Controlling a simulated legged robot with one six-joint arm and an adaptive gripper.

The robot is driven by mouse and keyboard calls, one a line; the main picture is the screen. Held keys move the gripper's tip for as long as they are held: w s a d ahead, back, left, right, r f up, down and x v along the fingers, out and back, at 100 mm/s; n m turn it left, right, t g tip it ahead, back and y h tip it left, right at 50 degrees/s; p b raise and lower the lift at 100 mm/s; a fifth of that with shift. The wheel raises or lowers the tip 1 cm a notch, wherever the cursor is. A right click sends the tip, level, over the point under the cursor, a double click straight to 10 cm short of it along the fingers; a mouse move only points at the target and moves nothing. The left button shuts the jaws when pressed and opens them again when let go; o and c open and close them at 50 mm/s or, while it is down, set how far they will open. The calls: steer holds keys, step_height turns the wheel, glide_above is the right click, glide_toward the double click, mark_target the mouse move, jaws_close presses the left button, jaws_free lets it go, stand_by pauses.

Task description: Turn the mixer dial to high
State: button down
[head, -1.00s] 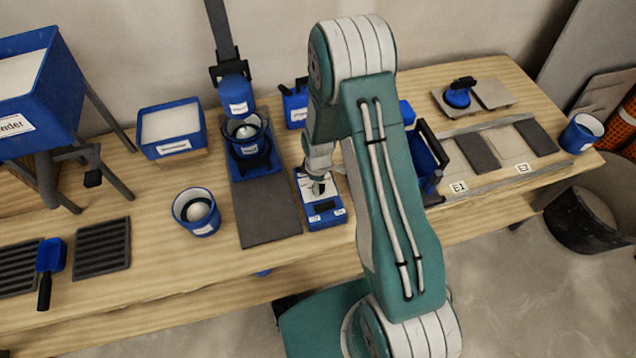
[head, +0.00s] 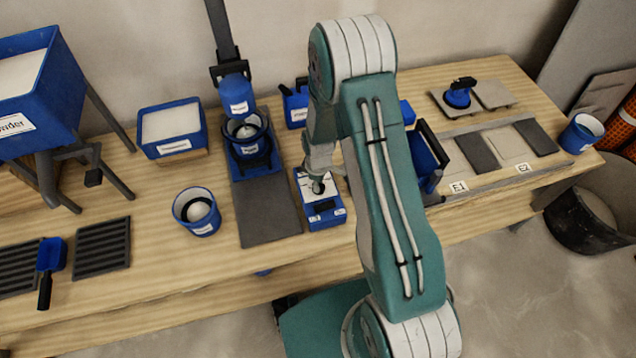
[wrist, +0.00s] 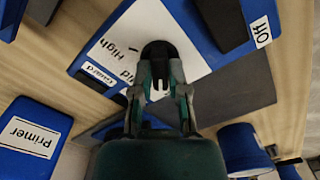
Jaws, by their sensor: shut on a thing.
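The mixer control box (head: 323,219) is blue with a white top plate. It stands on the bench right of the mixer (head: 236,95). My gripper (head: 318,180) reaches down onto its top. In the wrist view, my gripper (wrist: 160,82) is shut on the black dial (wrist: 158,50), fingers on either side of it. The white plate (wrist: 138,22) carries the word High and a partly covered word that looks like Mid, both left of the dial. A Guard label (wrist: 100,74) sits nearby.
A blue bucket (head: 196,217) stands left of the mixer's dark base plate (head: 268,224). A blue toolbox-like container (head: 425,158) stands right of the control box, partly behind my arm. Bench front is fairly clear.

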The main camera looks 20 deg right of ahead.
steer(key=m, duration=1.1)
steer(key=shift+m, duration=0.3)
steer(key=m, duration=1)
steer(key=shift+f+m, duration=0.1)
steer(key=shift+m, duration=0.3)
steer(key=c, duration=0.6)
jaws_free()
steer(key=shift+c, duration=0.2)
